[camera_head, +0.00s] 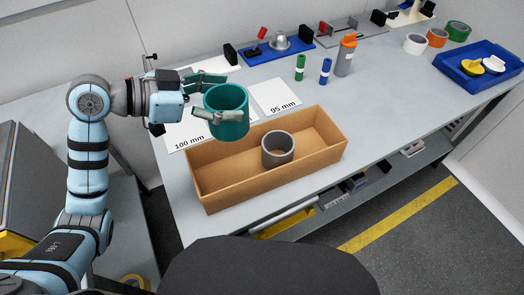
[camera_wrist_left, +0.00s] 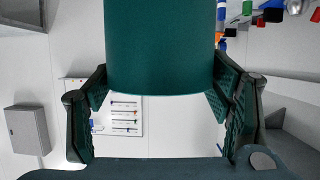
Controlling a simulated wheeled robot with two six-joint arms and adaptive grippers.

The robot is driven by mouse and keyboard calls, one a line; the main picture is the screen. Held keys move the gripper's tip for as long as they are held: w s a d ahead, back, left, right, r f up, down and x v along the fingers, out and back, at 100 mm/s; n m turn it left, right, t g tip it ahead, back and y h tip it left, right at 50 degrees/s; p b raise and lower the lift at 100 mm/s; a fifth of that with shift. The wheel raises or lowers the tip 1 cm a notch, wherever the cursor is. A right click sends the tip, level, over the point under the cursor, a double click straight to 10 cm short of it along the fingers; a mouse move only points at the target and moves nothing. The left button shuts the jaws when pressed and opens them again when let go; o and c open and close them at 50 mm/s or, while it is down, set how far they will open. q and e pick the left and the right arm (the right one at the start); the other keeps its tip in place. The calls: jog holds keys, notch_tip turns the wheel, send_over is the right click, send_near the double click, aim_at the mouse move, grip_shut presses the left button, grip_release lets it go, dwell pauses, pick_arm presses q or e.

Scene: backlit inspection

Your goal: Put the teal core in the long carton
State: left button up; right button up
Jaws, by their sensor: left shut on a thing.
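The teal core (camera_head: 228,112) is a wide open tube, held upright above the back left part of the long carton. My left gripper (camera_head: 208,98) is shut on it, with one finger on each side. In the left wrist view the teal core (camera_wrist_left: 160,45) fills the upper middle between the two fingers (camera_wrist_left: 160,95). The long carton (camera_head: 222,184) is an open brown box near the table's front edge. A grey core (camera_head: 278,148) stands inside it, right of its middle. My right gripper is not in view.
White cards marked 100 mm (camera_head: 190,140) and 95 mm (camera_head: 276,96) lie behind the carton. Green (camera_head: 300,68) and blue (camera_head: 325,71) tubes and a grey bottle (camera_head: 345,57) stand further back. A blue tray (camera_head: 478,66) is at right. The tabletop right of the carton is clear.

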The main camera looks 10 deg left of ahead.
pick_arm(q)
jog(key=f+b, duration=0.1)
jog(key=f, duration=0.5)
jog(key=s+f+b, duration=0.1)
jog(key=f, duration=0.5)
jog(key=f+b, duration=0.2)
jog(key=f, duration=0.4)
jog(key=shift+s+d+f, duration=0.2)
jog(key=shift+f, duration=0.2)
jog(key=shift+s+r, duration=0.15)
jog(key=shift+s, duration=0.1)
jog(key=shift+f, duration=0.2)
jog(key=o, duration=0.9)
jog(key=shift+w, duration=0.1)
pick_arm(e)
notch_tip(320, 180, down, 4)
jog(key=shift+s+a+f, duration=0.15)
pick_arm(q)
jog(key=shift+o, duration=0.2)
